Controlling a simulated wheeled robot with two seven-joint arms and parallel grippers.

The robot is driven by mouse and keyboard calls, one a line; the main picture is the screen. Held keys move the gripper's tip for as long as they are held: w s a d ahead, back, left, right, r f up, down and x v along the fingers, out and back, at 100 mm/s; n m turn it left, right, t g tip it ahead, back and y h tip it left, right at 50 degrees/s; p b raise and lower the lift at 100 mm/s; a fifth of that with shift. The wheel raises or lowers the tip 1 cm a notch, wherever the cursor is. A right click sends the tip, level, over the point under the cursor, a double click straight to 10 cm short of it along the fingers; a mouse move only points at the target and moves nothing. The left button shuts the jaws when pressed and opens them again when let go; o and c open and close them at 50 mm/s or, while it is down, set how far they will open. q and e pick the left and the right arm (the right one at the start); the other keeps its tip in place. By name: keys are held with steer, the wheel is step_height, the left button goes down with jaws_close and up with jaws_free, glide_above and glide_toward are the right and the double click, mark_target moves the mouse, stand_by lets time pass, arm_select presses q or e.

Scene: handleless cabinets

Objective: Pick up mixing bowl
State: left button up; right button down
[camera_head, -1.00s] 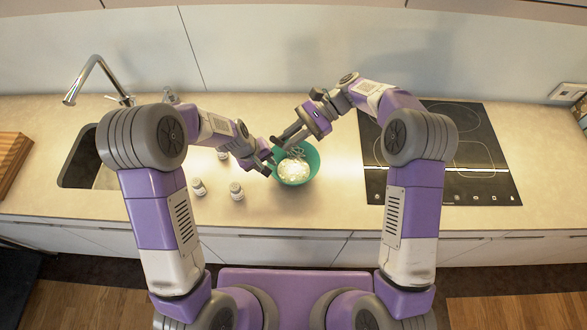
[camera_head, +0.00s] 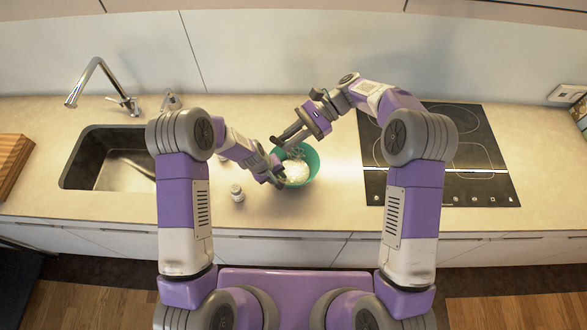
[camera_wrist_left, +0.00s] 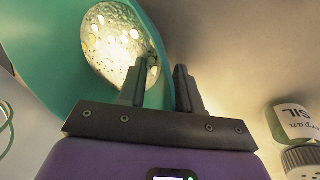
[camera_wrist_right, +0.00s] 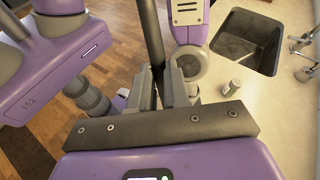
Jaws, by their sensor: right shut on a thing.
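The teal mixing bowl (camera_head: 312,163) stands on the counter in the head view, with a pale, speckled mixture (camera_head: 297,173) inside. My left gripper (camera_head: 276,178) is at the bowl's left rim. In the left wrist view its fingers (camera_wrist_left: 161,82) are apart, one over the inside of the bowl (camera_wrist_left: 40,55) and one outside, with the wall between them. My right gripper (camera_head: 287,141) is above the bowl's far left side, shut on a dark rod, which looks like a whisk handle (camera_wrist_right: 152,35). Whisk wires (camera_head: 294,153) show in the bowl; their lower ends are hidden.
A small jar (camera_head: 237,192) stands left of the bowl; a labelled jar shows close by in the left wrist view (camera_wrist_left: 292,122). The sink (camera_head: 110,160) is at left and the cooktop (camera_head: 470,185) at right. The counter between bowl and cooktop is clear.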

arm_select(q)
jaws_close()
steer(key=shift+r, duration=0.15)
stand_by(0.4)
